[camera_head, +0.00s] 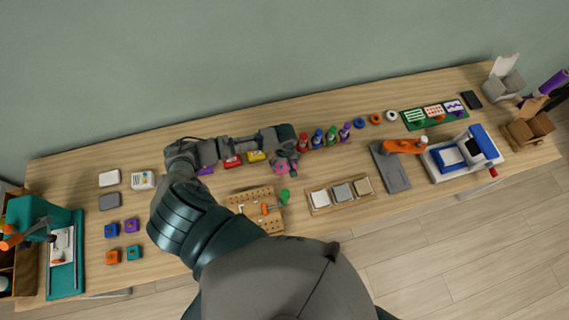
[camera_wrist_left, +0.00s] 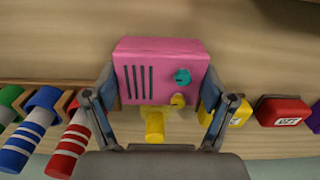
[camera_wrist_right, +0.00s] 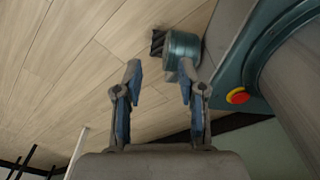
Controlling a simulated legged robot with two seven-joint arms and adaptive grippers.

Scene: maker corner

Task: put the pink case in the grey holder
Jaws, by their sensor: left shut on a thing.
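The pink case (camera_wrist_left: 160,72) is a box with dark slots, a teal knob and a yellow knob. My left gripper (camera_wrist_left: 160,98) is shut on it, with a finger at each side. In the head view the left gripper (camera_head: 288,161) and the pink case (camera_head: 281,169) are over the middle of the table, left of the upright bottles. The gripper partly hides the case there. A flat grey base (camera_head: 394,175) lies right of centre, and a small grey square (camera_head: 342,192) sits in a wooden tray; I cannot tell which is the holder. My right gripper (camera_wrist_right: 159,72) is open and empty.
Red (camera_head: 233,161) and yellow (camera_head: 256,156) boxes stand left of the case; a red bottle (camera_head: 303,142) stands to its right. A pegboard (camera_head: 245,197) and wooden tray (camera_head: 330,206) lie nearer. Floor (camera_wrist_right: 75,75) shows beyond my right gripper.

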